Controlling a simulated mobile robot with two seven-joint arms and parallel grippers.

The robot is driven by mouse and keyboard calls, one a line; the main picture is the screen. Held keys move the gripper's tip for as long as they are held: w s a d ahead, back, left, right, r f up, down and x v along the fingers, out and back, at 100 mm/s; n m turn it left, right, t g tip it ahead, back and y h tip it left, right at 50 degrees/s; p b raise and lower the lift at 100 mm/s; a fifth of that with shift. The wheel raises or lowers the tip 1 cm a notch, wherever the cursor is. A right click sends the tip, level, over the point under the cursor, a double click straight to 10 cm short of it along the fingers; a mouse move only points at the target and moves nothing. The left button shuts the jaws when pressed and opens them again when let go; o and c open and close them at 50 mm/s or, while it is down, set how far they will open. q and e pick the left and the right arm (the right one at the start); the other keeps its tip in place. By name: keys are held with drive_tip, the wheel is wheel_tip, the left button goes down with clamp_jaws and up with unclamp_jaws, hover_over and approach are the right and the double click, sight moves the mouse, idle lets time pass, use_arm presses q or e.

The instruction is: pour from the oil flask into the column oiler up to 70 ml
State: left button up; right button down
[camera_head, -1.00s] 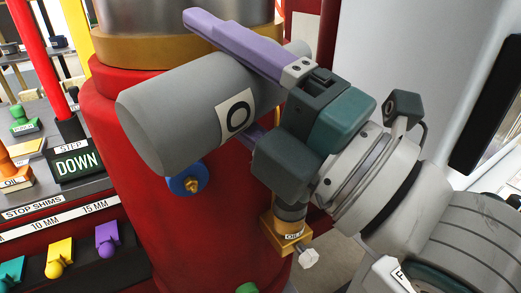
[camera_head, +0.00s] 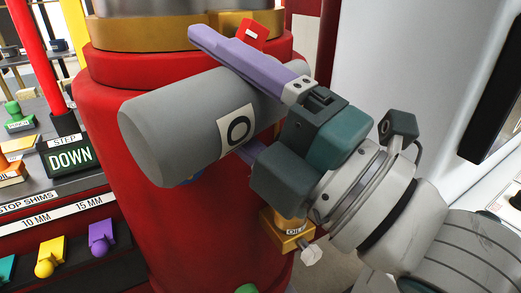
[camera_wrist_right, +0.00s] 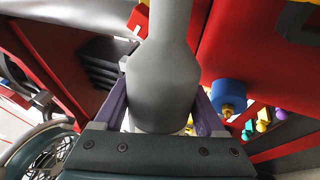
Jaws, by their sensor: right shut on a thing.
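The oil flask (camera_head: 165,130) is a grey cylinder with an "O" label, lying nearly level across the front of the red column. My right gripper (camera_head: 222,92) is shut on it, with one purple finger above and the other mostly hidden below. In the right wrist view the flask (camera_wrist_right: 162,85) sits between the fingers, its narrow part pointing toward the top. My left gripper is out of view.
The red column (camera_head: 190,235) fills the middle. A blue knob (camera_wrist_right: 228,97) on it is almost covered in the head view. At left are a "DOWN" sign (camera_head: 70,158) and shim shelves with yellow (camera_head: 50,255) and purple (camera_head: 102,238) pieces.

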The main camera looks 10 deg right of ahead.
drive_tip(key=shift+f+m+b, duration=0.3)
drive_tip(key=shift+f+b, duration=0.6)
drive_tip(key=shift+f, duration=0.3)
drive_tip(key=shift+m+h, duration=0.3)
drive_tip(key=shift+m, duration=0.3)
